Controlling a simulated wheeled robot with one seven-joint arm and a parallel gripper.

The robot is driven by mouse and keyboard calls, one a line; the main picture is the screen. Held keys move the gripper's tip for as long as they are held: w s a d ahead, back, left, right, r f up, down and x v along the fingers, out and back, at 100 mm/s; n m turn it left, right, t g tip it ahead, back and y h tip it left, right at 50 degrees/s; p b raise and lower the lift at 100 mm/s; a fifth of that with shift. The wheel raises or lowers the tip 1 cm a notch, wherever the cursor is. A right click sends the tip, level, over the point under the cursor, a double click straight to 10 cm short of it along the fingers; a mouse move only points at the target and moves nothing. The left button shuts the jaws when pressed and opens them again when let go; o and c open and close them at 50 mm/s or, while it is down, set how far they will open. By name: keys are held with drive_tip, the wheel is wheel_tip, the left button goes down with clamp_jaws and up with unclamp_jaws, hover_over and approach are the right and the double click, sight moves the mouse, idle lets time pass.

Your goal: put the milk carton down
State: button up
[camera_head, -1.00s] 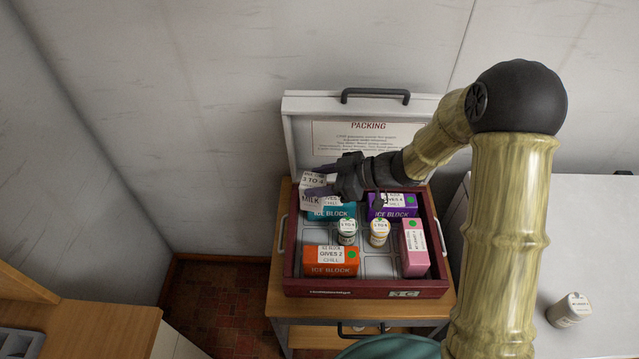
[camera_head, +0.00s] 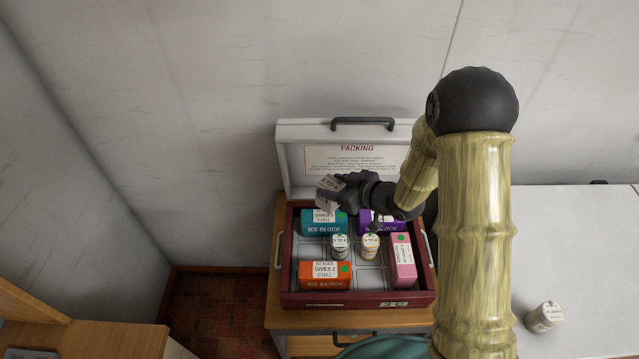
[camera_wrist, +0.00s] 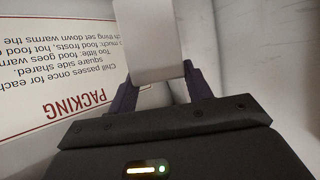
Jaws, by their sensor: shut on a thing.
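The carton is held tilted, over the back left of the open packing box (camera_head: 288,270) and above the teal ice block (camera_head: 322,228). In the wrist view the carton (camera_wrist: 150,40) shows as a plain pale face between the two fingers (camera_wrist: 160,88). Its underside and any contact with the teal block are hidden.
The box also holds an orange ice block (camera_head: 325,275), a purple block (camera_head: 381,222), a pink carton (camera_head: 403,262) and two small jars (camera_head: 339,247) (camera_head: 370,246). Bare grid cells show around the jars. The raised lid (camera_head: 300,140) stands behind. Another jar (camera_head: 545,317) is on the right counter.

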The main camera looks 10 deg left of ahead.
drive_tip(key=w+d+m+t+h+p, duration=0.1)
drive_tip(key=d+m+t+h+p, duration=0.5)
drive_tip(key=d, duration=1.9)
drive_tip(key=m+h+p, duration=0.5)
drive_tip(key=m+p, duration=0.1)
drive_tip(key=shift+r+t, duration=0.35)
drive_tip(key=shift+t, duration=0.05)
drive_tip(key=shift+w, duration=0.15)
